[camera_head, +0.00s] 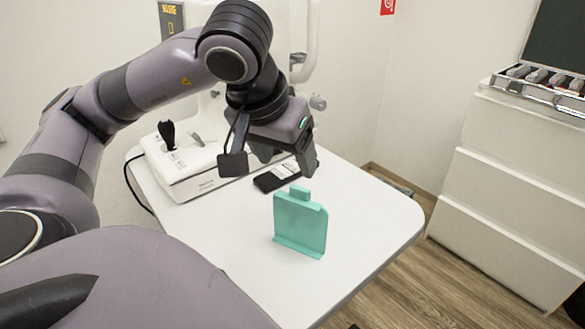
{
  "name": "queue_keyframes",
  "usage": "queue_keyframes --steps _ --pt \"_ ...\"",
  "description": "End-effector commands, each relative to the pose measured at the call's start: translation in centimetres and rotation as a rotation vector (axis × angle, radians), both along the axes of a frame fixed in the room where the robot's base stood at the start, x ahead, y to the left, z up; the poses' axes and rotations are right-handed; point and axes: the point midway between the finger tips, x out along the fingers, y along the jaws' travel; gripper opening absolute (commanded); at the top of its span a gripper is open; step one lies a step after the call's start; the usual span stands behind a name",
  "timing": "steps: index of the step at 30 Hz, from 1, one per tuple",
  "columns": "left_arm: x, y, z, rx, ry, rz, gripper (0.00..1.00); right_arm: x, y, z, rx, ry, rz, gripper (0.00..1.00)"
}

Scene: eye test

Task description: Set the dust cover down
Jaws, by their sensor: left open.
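A teal panel-like piece with a small knob on top, which I take to be the dust cover (300,222), stands upright on the white table (370,215). A flat teal foot runs along its lower edge. My left gripper (270,160) is above and behind it in the picture, with its fingers spread apart and nothing visible between them. The gripper and the teal piece appear apart. My right gripper is not in view.
A white instrument (185,172) with a black joystick stands at the table's back left. A small black device (277,178) lies behind the teal piece. The table is bare to its right and front. A white drawer cabinet (510,190) stands at the right.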

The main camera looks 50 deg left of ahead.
Motion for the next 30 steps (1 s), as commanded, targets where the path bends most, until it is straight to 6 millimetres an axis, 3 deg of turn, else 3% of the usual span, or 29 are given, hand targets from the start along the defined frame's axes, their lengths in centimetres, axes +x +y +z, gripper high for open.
queue_keyframes --steps 3,7,30 --pt "-0.7 -0.3 1.7 0.001 -0.003 -0.002 0.68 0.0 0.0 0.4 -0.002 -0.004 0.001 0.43" --pt "-1.1 -0.3 2.4 0.001 -0.001 -0.001 0.68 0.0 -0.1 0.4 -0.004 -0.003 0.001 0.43" --pt "-1.2 -0.4 2.5 0.001 0.001 0.000 0.68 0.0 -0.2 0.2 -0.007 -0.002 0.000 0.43"
